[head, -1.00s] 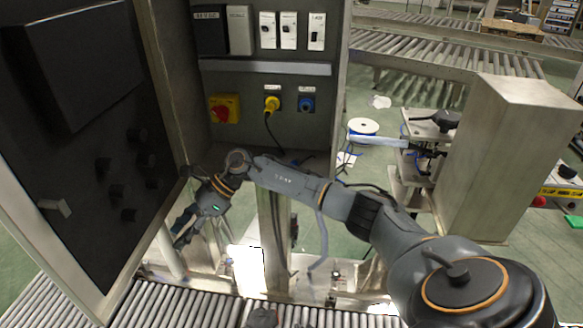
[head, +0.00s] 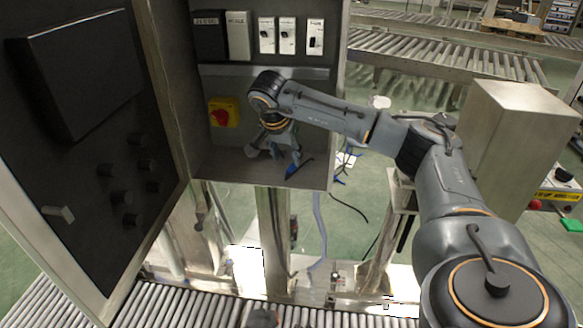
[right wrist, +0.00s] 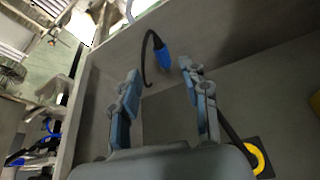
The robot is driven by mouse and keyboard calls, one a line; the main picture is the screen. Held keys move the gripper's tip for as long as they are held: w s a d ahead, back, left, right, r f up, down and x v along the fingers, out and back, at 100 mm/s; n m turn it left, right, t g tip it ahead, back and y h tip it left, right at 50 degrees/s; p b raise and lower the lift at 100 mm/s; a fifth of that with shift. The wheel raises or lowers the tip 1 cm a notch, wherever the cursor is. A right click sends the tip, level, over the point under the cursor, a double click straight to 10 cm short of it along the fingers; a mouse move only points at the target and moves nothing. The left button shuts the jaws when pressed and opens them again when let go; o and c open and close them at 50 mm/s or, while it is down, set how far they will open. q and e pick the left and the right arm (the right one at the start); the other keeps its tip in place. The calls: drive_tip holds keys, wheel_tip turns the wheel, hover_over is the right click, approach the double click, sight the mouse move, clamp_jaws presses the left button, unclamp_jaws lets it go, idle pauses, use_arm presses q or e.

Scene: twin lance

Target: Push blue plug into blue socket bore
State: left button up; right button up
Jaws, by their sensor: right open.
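The blue plug (right wrist: 165,57), with a black cable curving from it, lies just beyond my right fingertips in the right wrist view. In the head view the blue plug (head: 293,169) shows at the cabinet's bottom ledge, below and right of my right gripper (head: 277,152). My right gripper (right wrist: 161,76) is open and nothing is between its fingers. The blue socket is hidden behind my right arm in the head view.
The metal cabinet (head: 230,168) surrounds the gripper, with its side wall and floor close by. A red knob on a yellow plate (head: 222,113) is to the left. A yellow ring (right wrist: 255,157) shows in the right wrist view. Roller conveyors (head: 180,308) run below.

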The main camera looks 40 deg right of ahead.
sight(289, 170)
drive_tip(key=p+x, duration=0.2)
drive_tip(key=x, duration=0.3)
drive_tip(key=shift+w+f+p, duration=0.1)
drive_tip(key=shift+f+p, duration=0.2)
drive_tip(key=shift+d+f, duration=0.1)
drive_tip(key=shift+f, duration=0.2)
clamp_jaws()
